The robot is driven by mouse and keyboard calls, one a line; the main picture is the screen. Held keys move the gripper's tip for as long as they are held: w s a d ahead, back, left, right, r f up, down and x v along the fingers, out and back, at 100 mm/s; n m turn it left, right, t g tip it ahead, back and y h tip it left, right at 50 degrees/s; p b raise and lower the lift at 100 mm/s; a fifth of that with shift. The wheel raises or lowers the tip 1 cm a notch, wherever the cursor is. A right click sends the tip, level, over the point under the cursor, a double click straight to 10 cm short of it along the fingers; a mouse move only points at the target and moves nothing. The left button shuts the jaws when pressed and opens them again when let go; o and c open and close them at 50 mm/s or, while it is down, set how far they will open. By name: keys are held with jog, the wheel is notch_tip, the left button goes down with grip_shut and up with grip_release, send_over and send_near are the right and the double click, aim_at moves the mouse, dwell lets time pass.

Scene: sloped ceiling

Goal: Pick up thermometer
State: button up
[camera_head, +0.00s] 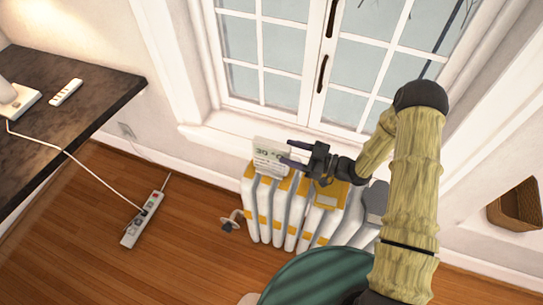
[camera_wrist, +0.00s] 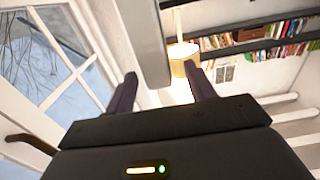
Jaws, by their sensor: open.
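The thermometer (camera_head: 268,150) is a thin white upright panel with dark digits, standing on top of the radiator (camera_head: 264,210) below the window. My gripper (camera_head: 285,152) reaches in from the right, its two dark fingers open and pointing left at the panel's right edge. In the wrist view a pale grey slab (camera_wrist: 147,40), which looks like the thermometer seen edge-on, comes down from the top between the spread fingers (camera_wrist: 163,88). I cannot tell whether either finger touches it.
A yellow item (camera_head: 331,194) and a dark grey item (camera_head: 376,203) lie on the radiator under my arm. The window (camera_head: 300,60) and its sill are close behind. A green round seat (camera_head: 325,280) stands in front. A desk (camera_head: 60,100) is at left; a power strip (camera_head: 140,220) lies on open floor.

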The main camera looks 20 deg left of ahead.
aim_at(277, 147)
jog(key=shift+w+a+r+p, duration=0.15)
jog(key=shift+a+p, duration=0.2)
jog(key=shift+a, duration=0.95)
jog(key=shift+w+a+r+p, duration=0.15)
jog(key=shift+a+p, duration=0.15)
jog(key=shift+a, duration=1)
jog(key=shift+f, duration=0.1)
grip_shut()
